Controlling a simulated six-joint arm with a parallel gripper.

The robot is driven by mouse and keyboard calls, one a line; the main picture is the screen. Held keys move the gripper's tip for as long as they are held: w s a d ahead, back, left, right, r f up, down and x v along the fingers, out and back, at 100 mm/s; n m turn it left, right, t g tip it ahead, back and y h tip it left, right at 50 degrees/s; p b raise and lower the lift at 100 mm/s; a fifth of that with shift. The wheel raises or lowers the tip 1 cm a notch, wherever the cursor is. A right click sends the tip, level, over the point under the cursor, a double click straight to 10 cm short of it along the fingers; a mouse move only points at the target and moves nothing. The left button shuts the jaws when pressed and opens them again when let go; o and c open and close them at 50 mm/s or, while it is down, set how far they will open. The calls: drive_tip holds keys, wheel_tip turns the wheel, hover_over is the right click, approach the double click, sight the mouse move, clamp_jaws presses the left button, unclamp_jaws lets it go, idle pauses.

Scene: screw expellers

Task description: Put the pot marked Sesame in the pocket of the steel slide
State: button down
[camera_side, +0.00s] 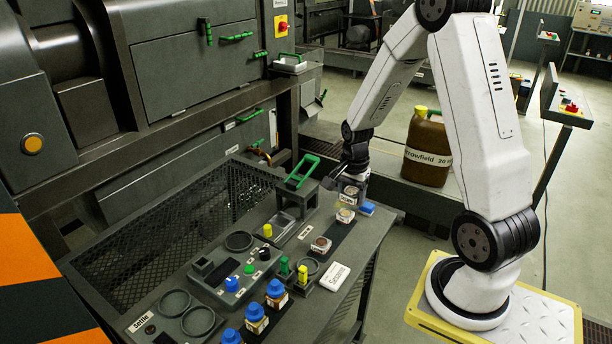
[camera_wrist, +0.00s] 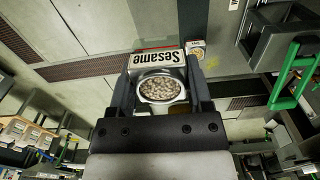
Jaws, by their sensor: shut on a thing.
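My gripper (camera_side: 351,180) is shut on the Sesame pot (camera_side: 352,193), just above the back right of the bench. In the wrist view the Sesame pot (camera_wrist: 160,88) sits between the two fingers, its round mouth showing pale seeds and its white label reading "Sesame". A grey metal slide (camera_side: 282,228) appears to lie on the bench to the left of my gripper, by a dark press with a green lever (camera_side: 302,171). Its pocket is too small to make out clearly.
Two other pots, one near (camera_side: 345,215) and one farther forward (camera_side: 320,245), stand on a dark strip below my gripper.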

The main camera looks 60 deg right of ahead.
drive_tip(key=w+d, duration=0.2)
drive_tip(key=w, duration=0.9)
hover_over(282, 222)
wheel_tip(282, 222, down, 8)
drive_tip(key=shift+f, duration=0.7)
drive_tip(key=shift+f, duration=0.1)
drive_tip(key=shift+f, duration=2.25)
drive_tip(key=shift+f, duration=1)
idle(1.1)
unclamp_jaws()
